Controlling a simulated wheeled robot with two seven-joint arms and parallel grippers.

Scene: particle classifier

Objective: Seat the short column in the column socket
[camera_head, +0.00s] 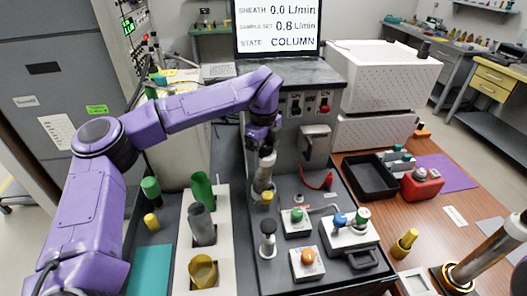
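My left gripper (265,147), dark and small, hangs at the end of the purple arm, in front of the grey instrument. Directly below it stands a grey cylinder with a pale top (263,178), perhaps the short column, slightly tilted in the picture. The fingertips are close to or touching its top; I cannot tell whether they grip it. A yellow piece (266,197) shows at its lower end. The column socket is not clearly visible, and I cannot tell whether the cylinder is seated. My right gripper is not in view.
A white rack (222,263) holds green, grey and yellow tubes. A black-capped post (268,238) and small boxes with green (297,215) and orange (308,257) knobs stand nearby. A large metal tube (491,250) stands at right. The monitor (278,28) reads "STATE COLUMN".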

